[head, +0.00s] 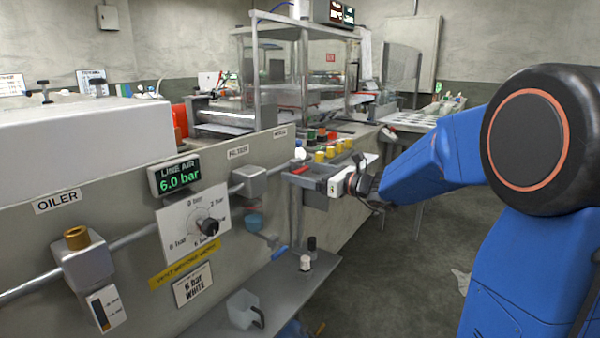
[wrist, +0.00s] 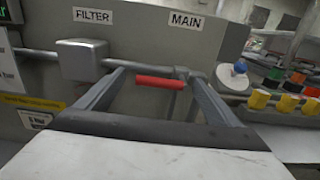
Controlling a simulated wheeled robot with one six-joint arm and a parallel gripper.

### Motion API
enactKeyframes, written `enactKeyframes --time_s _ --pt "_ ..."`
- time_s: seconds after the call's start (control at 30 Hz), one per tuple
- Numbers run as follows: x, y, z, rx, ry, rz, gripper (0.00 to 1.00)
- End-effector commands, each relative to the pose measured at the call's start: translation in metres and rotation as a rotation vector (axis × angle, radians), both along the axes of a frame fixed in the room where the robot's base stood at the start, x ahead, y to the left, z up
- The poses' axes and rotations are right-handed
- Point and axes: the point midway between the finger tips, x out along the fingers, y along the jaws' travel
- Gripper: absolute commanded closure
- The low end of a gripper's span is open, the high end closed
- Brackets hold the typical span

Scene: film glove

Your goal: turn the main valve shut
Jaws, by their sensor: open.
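The main valve has a red lever handle (wrist: 160,82), seen in the wrist view under the MAIN label (wrist: 187,21). The lever lies roughly level, along the grey pipe. My gripper (wrist: 157,90) is open, with one finger on each side of the lever; I cannot tell whether either finger touches it. In the head view my gripper (head: 294,180) is at the panel, and a bit of the red lever (head: 300,169) shows beside it. The line air display (head: 180,175) reads 6.0 bar.
The filter block (head: 262,181) sits on the pipe left of the valve. A pressure knob (head: 207,226) and an oiler (head: 82,257) are further left. A blue-topped part (wrist: 239,68) and several yellow-capped items (wrist: 285,102) are close on the right. A lower shelf holds a jug (head: 243,309).

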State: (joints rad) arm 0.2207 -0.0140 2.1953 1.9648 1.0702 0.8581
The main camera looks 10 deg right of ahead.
Motion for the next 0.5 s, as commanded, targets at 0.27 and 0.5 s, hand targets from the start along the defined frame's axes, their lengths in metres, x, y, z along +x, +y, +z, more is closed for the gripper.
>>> enactKeyframes --time_s 0.27,0.5 --pt "0.0099 0.0092 -0.0006 -0.001 0.001 0.001 0.14" --pt "0.0099 0.009 -0.0005 -0.001 0.001 0.0 0.19"
